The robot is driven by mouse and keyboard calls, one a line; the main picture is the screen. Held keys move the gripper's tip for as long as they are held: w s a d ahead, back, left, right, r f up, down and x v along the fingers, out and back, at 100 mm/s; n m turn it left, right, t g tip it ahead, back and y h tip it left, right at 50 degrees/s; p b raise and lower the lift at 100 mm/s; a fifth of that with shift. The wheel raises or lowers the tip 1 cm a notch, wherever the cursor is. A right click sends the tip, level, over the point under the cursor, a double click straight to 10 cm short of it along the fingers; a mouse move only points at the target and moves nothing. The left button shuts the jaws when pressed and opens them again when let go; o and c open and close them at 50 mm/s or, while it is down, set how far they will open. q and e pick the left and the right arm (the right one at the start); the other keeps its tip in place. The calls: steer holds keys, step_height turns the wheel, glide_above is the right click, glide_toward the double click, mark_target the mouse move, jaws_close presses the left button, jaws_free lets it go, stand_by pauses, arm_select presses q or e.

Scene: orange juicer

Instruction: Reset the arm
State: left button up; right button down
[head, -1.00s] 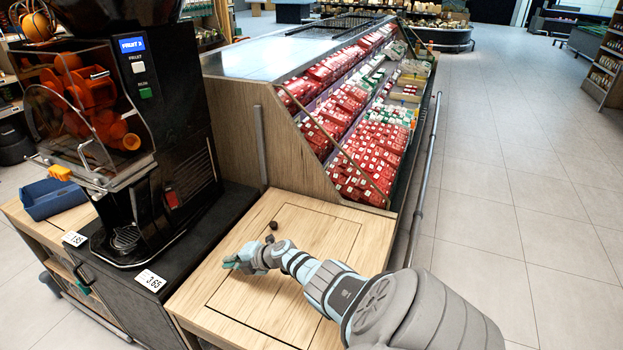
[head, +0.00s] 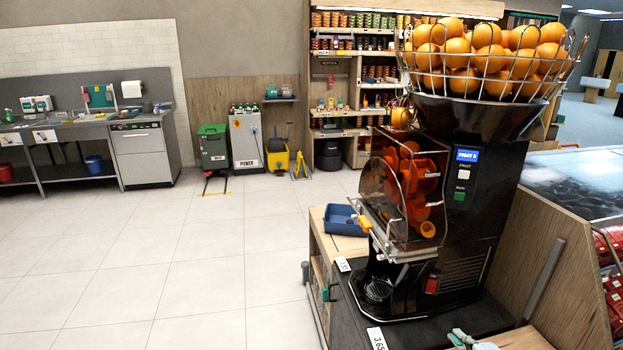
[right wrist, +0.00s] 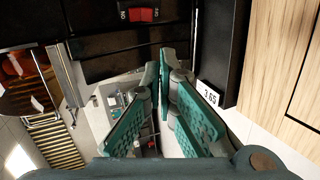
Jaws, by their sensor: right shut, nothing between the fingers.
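My right gripper (head: 468,340) shows only in part at the bottom edge of the head view, low in front of the juicer's base and beside the wooden counter. In the right wrist view its teal fingers (right wrist: 162,70) meet at the tips with nothing held. The black orange juicer (head: 468,215) stands upright with a wire basket of oranges (head: 480,62) on top. Its red switch (right wrist: 143,14) shows at the top of the right wrist view, apart from the fingers. My left gripper is not in view.
A blue tray (head: 341,221) sits left of the juicer. A price tag reading 3.65 (head: 377,338) is on the stand's front edge, and it also shows in the right wrist view (right wrist: 209,94). Open tiled floor (head: 180,270) fills the left. A sink counter and bins stand at the back.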

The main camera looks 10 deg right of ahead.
steer(key=s+a+m+g, duration=0.3)
steer(key=s+a+m, duration=0.3)
steer(key=s, duration=0.5)
steer(key=s+a+m+g, duration=0.45)
steer(key=s+a, duration=0.35)
steer(key=s, duration=0.4)
steer(key=s+a+m+g, duration=0.3)
steer(key=s+a+m, duration=0.3)
steer(key=s, duration=0.5)
step_height(320, 180, down, 24)
steer(key=s+d+g+b, duration=0.1)
steer(key=s+d+b, duration=0.1)
steer(key=s+f+g+b, duration=0.1)
steer(key=s+f+b, duration=0.1)
steer(key=s+f, duration=1)
steer(key=shift+s+d+f, duration=0.25)
steer(key=shift+s+f, duration=0.05)
steer(key=shift+s, duration=0.5)
